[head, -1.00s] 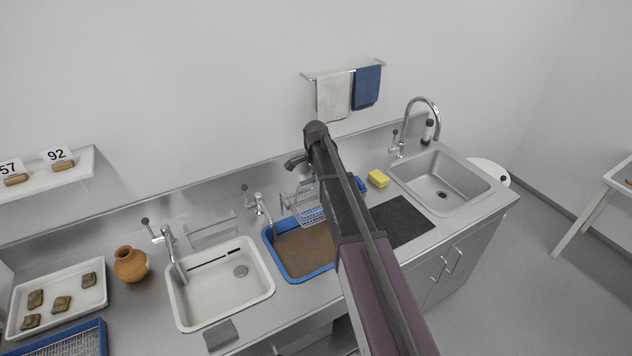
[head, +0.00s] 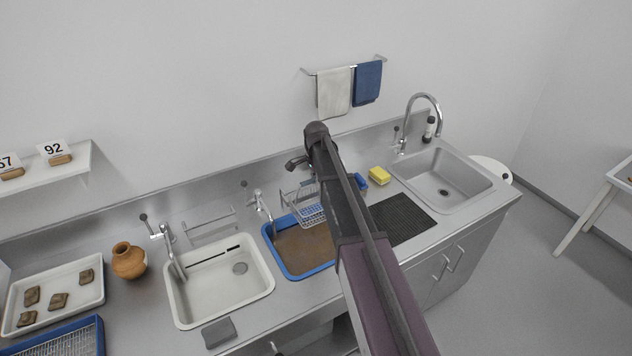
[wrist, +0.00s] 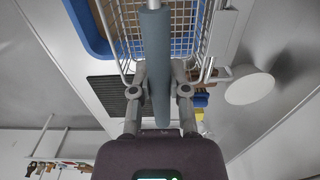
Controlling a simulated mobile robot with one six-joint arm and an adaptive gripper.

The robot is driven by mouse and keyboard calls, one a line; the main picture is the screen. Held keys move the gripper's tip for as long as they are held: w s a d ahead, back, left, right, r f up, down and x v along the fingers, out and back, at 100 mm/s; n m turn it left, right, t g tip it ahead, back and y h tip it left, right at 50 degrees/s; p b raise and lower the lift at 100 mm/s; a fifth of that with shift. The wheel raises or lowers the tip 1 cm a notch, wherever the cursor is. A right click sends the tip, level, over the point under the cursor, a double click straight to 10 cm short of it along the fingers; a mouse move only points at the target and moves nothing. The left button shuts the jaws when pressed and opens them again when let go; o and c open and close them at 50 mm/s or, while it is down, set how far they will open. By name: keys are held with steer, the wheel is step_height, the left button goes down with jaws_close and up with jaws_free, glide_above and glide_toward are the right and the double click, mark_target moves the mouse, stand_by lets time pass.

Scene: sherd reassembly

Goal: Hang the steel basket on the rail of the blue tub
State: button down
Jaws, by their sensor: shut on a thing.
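The steel wire basket (head: 311,213) is above the back part of the blue tub (head: 306,274), partly hidden by my arm in the head view. The tub holds brown, murky water. In the wrist view the basket (wrist: 183,22) shows at the top, with a blue surface behind its mesh, and the tub's blue rim (wrist: 88,28) is to its left. My gripper (wrist: 160,82) is shut on the basket's grey-blue handle (wrist: 157,45). Whether the basket touches the tub's rail I cannot tell.
A white basin (head: 218,310) with a tap stands left of the tub. To the right are a black mat (head: 405,220), a yellow sponge (head: 379,175) and a steel sink (head: 445,185). A tap (head: 262,203) stands close behind the tub.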

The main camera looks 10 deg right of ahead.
steer(key=c, duration=0.5)
jaws_free()
steer(key=shift+c, duration=0.2)
steer(key=shift+r, duration=0.2)
